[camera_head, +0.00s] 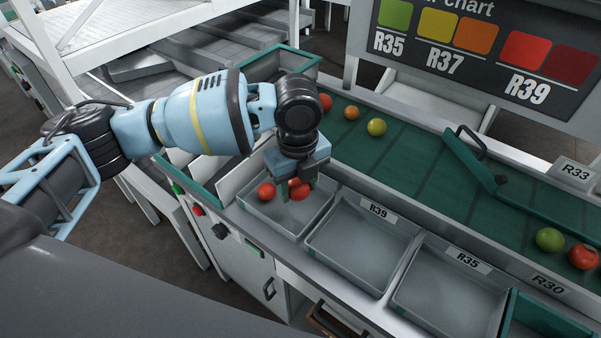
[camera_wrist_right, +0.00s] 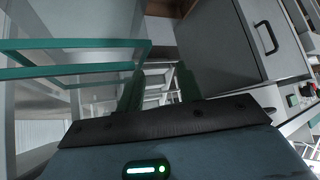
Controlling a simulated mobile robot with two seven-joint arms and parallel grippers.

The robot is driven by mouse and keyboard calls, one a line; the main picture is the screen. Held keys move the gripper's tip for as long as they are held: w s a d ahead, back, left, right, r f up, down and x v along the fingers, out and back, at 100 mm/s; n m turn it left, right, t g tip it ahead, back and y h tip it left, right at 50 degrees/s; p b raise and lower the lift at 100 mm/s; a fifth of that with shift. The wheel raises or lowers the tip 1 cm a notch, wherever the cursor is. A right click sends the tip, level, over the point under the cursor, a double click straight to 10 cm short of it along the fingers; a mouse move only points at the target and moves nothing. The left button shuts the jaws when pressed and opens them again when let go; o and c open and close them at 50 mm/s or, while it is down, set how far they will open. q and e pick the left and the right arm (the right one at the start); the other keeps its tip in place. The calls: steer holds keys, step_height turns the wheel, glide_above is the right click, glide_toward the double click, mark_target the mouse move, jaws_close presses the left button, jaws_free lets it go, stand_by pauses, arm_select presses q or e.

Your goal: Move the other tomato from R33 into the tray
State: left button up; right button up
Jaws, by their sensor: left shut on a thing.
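My left gripper (camera_head: 297,186) points down over the leftmost grey tray (camera_head: 283,217), its green fingers shut on a red tomato (camera_head: 299,193). That tomato is at the tray, low between the fingers; I cannot tell whether it touches the tray floor. Another red tomato (camera_head: 266,191) lies in the same tray, to the left of the fingers. The R33 sign (camera_head: 575,172) stands at the right of the belt. A green tomato (camera_head: 549,239) and a red tomato (camera_head: 583,256) lie on the belt below it. My right gripper (camera_wrist_right: 158,92) shows in the right wrist view with its fingers apart and nothing between them.
Empty trays labelled R39 (camera_head: 336,254) and R35 (camera_head: 416,306) stand to the right. On the green belt (camera_head: 400,165) are a yellow tomato (camera_head: 376,127), an orange one (camera_head: 351,112) and a red one (camera_head: 326,102). A green diverter arm (camera_head: 470,163) crosses the belt.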

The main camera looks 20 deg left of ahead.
arm_select(q)
step_height(320, 180, down, 2)
glide_above(298, 217)
steer(key=shift+f+b, duration=0.3)
steer(key=shift+f, duration=1.95)
steer(key=shift+f, duration=0.55)
steer(key=o, duration=0.8)
steer(key=c, duration=0.3)
